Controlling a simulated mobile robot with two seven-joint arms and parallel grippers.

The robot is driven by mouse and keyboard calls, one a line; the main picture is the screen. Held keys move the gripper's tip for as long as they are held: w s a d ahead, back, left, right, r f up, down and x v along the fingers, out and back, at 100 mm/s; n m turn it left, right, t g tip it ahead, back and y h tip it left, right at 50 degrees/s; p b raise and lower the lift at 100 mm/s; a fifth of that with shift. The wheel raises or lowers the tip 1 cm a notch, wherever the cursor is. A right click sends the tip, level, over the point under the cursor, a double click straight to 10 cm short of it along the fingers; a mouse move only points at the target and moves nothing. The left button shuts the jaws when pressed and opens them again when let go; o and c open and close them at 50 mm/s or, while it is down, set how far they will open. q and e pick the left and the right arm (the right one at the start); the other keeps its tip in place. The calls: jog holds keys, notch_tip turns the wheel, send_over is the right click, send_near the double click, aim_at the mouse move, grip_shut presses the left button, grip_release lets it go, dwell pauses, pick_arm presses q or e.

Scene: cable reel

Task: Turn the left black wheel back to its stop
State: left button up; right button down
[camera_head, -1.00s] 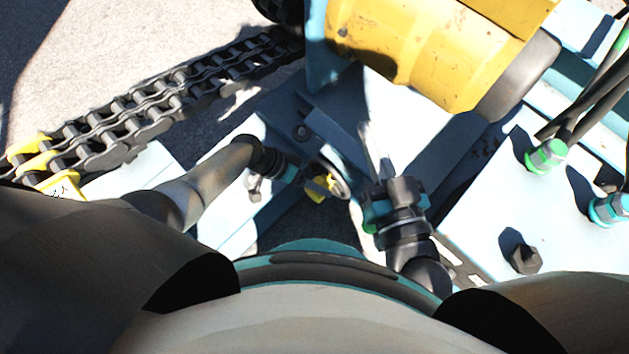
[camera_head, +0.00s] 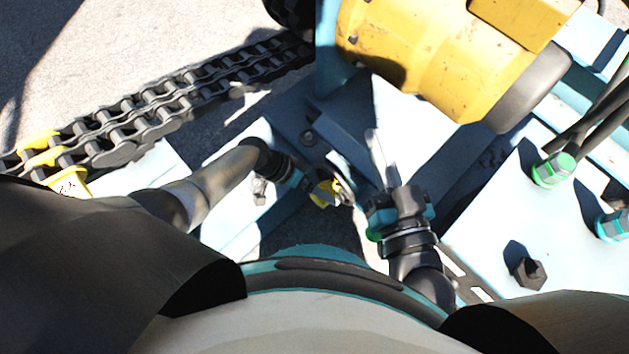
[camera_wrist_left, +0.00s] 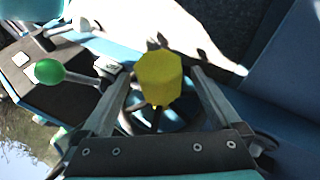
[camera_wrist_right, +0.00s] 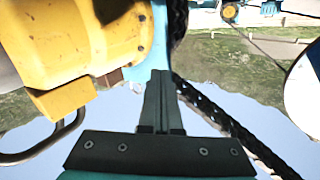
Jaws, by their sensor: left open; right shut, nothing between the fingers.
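In the left wrist view, the black wheel (camera_wrist_left: 157,120) shows as dark spokes and part of a rim behind a yellow faceted knob (camera_wrist_left: 158,78). My left gripper (camera_wrist_left: 161,73) is open, with one finger on each side of the yellow knob. I cannot tell whether the fingers touch it. In the head view, the yellow knob (camera_head: 325,193) shows just beyond the end of my left arm, and the wheel is mostly hidden. My right gripper (camera_head: 378,152) is shut and empty, right of the knob. It also shows shut in the right wrist view (camera_wrist_right: 158,78).
A green-ball lever (camera_wrist_left: 49,71) stands left of the wheel. A large yellow drum (camera_head: 425,55) lies above my right gripper. A black chain (camera_head: 150,115) runs at upper left. Bolts and cables sit on the pale blue panel (camera_head: 490,235) at right.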

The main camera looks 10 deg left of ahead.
pick_arm(q)
jog(key=shift+r, duration=0.1)
jog(key=shift+p+v, duration=0.6)
jog(key=shift+v, duration=0.25)
jog(key=shift+a+r, duration=0.35)
jog(key=shift+r, duration=0.05)
jog(key=p+v, duration=0.6)
jog(key=v, duration=0.6)
jog(key=shift+a+p, duration=0.15)
jog(key=shift+p, duration=0.15)
pick_arm(e)
jog(key=s+d+f+g+h, duration=0.2)
jog(key=d+g+h, duration=0.1)
jog(key=d+g, duration=0.2)
jog(key=s+d+f+g+h, duration=0.2)
jog(key=d+f+g, duration=0.1)
jog(key=d+g, duration=0.3)
jog(key=shift+s+g+h, duration=0.35)
jog(key=shift+g+h, duration=0.05)
